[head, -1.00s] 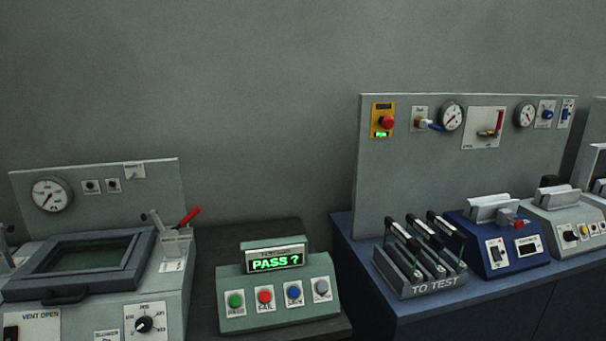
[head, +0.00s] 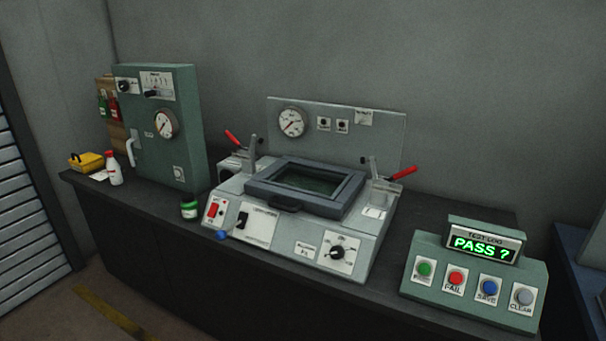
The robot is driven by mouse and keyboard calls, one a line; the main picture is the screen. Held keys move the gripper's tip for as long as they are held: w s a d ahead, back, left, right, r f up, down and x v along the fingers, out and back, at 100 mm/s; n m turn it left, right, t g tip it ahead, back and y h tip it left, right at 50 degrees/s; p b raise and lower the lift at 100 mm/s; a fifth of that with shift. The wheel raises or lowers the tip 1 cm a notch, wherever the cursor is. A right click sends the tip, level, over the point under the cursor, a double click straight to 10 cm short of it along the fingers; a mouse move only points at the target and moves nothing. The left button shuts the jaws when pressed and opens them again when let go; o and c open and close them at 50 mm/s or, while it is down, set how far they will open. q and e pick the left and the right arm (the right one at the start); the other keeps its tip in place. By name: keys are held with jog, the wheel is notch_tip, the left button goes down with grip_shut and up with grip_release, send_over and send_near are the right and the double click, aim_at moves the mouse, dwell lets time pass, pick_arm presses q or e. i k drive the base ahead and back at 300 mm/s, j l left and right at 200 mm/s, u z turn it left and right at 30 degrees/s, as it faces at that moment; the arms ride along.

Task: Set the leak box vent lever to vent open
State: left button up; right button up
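The leak box (head: 345,240) is the grey bench unit in the middle, with a framed window lid (head: 330,205) that looks shut. A white panel (head: 262,222) on its front left holds a black part (head: 242,220); its lettering is too small to read now, but the earlier view shows VENT OPEN there. A blue ball knob (head: 222,235) sticks out low and left of the black part. It may be the vent lever's end; I cannot make out its shaft or setting. Neither of my grippers is in view.
Red-handled clamps (head: 402,172) flank the lid. Left of the box stand a small green jar (head: 189,210), a green cabinet (head: 170,110), a white bottle (head: 113,170) and a yellow case (head: 87,161). A PASS ? console (head: 478,285) stands at right. Floor (head: 75,295) shows at lower left.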

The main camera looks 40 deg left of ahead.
aim_at(221, 236)
jog(key=u, duration=1.85)
